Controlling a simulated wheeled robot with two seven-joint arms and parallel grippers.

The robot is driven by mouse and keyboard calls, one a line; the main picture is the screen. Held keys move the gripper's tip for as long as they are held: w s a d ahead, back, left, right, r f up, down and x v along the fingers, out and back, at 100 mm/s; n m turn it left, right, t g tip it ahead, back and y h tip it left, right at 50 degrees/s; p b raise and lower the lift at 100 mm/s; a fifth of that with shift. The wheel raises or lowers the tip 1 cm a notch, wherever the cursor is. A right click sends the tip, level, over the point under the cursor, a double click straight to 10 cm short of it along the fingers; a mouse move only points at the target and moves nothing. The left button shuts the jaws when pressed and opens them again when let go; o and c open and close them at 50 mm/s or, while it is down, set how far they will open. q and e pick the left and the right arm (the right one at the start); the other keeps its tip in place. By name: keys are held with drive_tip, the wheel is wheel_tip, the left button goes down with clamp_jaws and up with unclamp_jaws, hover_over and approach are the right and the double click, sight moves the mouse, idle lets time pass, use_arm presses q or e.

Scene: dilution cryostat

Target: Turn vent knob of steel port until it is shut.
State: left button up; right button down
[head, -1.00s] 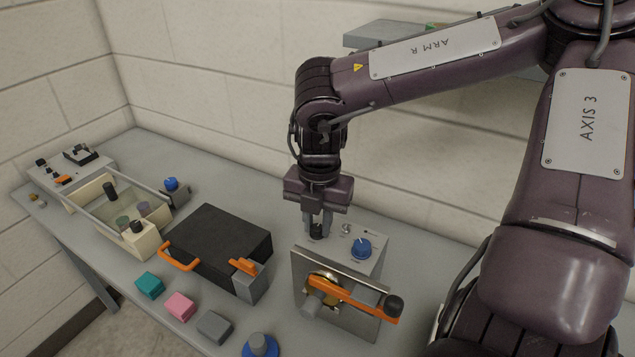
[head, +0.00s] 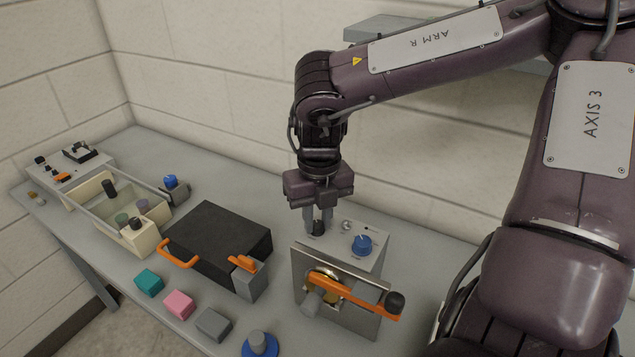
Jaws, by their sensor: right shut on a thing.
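The steel port (head: 366,324) stands on the bench, with a steel front plate and an orange lever (head: 350,297) ending in a black grip. A light grey housing (head: 373,258) sits behind the plate. On its top are a black knob (head: 318,229), a small metal toggle (head: 346,225) and a blue knob (head: 362,245) with a white mark. My right gripper (head: 318,222) points down from above and is shut on the black knob, which its fingers partly hide. The blue knob is apart from it, to the right. My left gripper is not in view.
A black case (head: 217,243) with orange latches lies left of the port. Teal (head: 149,282), pink (head: 179,304) and grey (head: 213,324) blocks lie in front. A cream glass-walled box (head: 139,240) stands farther left. A blue-based peg (head: 260,344) is near the front.

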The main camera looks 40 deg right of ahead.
sight(317, 223)
idle(0.5)
drive_tip(key=c, duration=1.3)
unclamp_jaws()
drive_tip(key=shift+o, duration=0.2)
wheel_tip(317, 223, up, 8)
drive_tip(key=shift+d+f, duration=0.1)
